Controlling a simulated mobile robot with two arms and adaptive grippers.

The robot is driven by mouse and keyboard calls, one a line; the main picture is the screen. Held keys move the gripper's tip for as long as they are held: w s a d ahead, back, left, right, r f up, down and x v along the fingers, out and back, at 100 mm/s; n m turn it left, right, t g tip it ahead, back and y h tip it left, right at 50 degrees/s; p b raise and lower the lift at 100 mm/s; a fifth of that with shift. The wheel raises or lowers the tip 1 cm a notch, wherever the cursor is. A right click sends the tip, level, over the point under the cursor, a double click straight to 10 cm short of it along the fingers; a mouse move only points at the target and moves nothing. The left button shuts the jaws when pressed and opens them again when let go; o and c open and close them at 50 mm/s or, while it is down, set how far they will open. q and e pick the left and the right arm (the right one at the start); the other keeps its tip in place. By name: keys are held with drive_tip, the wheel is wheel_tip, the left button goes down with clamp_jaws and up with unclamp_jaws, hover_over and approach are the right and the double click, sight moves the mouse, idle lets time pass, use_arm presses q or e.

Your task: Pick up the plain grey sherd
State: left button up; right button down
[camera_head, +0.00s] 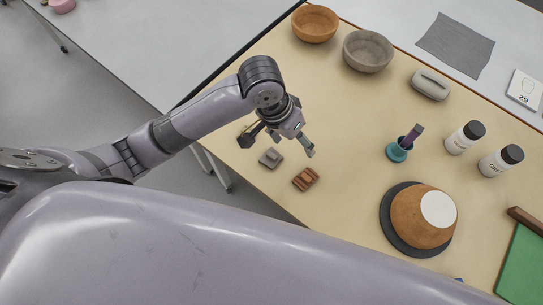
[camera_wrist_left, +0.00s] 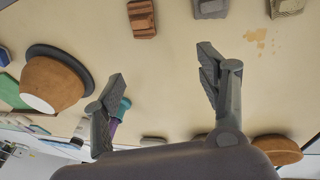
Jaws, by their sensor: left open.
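A small grey sherd (camera_head: 270,158) lies on the beige table near its front left edge. In the left wrist view it shows at the top edge (camera_wrist_left: 210,8), partly cut off. A reddish-brown grooved sherd (camera_head: 305,179) lies to its right; it also shows in the left wrist view (camera_wrist_left: 142,18). Another greyish-beige sherd (camera_wrist_left: 287,7) is at the top right of the wrist view. My left gripper (camera_head: 279,146) is open and empty above the table, close to the grey sherd, with its fingers spread. The wrist view shows nothing between the fingertips (camera_wrist_left: 160,66). My right gripper is not in view.
An orange bowl (camera_head: 315,24), a grey bowl (camera_head: 368,52) and a grey case (camera_head: 430,84) stand at the back. A teal pot (camera_head: 397,152) holds a tool. Two white bottles (camera_head: 465,137) stand right. An upturned brown vessel (camera_head: 415,217) sits on a dark disc. The table centre is clear.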

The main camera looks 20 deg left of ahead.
sight(270, 157)
use_arm(q)
drive_tip(key=a+r+g+y, duration=0.1)
drive_tip(key=a+r+y, duration=0.2)
drive_tip(key=a+r, duration=0.25)
drive_tip(key=shift+n, duration=0.3)
drive_tip(key=f, duration=1.8)
drive_tip(key=shift+a+p, duration=0.2)
drive_tip(key=shift+p, duration=0.1)
drive_tip(key=shift+c, duration=0.4)
drive_tip(key=c, duration=1.2)
